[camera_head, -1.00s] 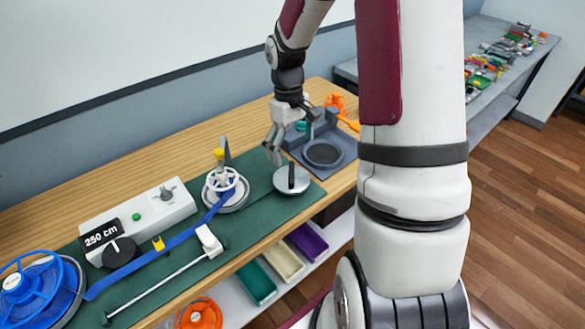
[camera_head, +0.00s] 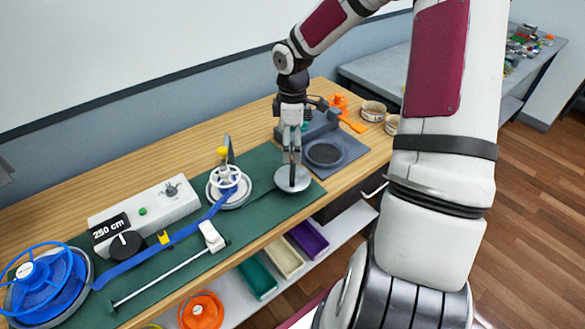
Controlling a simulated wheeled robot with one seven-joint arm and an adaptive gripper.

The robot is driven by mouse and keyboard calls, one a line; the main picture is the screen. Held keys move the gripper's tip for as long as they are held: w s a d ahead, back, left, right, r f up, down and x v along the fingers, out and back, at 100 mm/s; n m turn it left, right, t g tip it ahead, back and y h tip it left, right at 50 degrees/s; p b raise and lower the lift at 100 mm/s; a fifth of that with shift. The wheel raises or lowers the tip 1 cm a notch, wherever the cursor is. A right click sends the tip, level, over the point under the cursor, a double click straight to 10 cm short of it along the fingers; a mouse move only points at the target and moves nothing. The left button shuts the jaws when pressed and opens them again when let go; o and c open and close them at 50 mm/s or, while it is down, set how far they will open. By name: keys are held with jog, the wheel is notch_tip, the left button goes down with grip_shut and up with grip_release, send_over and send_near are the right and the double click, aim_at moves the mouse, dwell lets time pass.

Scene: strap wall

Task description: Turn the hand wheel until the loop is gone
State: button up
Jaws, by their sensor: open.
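A round silver hand wheel (camera_head: 286,184) with an upright dark knob lies flat at the right end of the green mat. My gripper (camera_head: 292,162) is open, pointing straight down, with its fingers at the knob. Whether the fingers touch the knob is hidden. A blue strap (camera_head: 190,231) runs across the mat from a blue reel (camera_head: 42,285) on the left to a white-spoked reel (camera_head: 228,186) with a yellow knob above it. I cannot make out a clear loop in the strap.
A grey box with a "250 cm" display (camera_head: 109,229) stands behind the strap. A white rod (camera_head: 165,277) lies in front. A dark plate (camera_head: 325,153) sits right of the hand wheel. Coloured bins (camera_head: 257,277) are below the bench edge.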

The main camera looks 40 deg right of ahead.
aim_at(293, 170)
notch_tip(293, 170, down, 10)
jog(key=shift+r, duration=0.1)
dwell(0.4)
jog(key=c, duration=1.1)
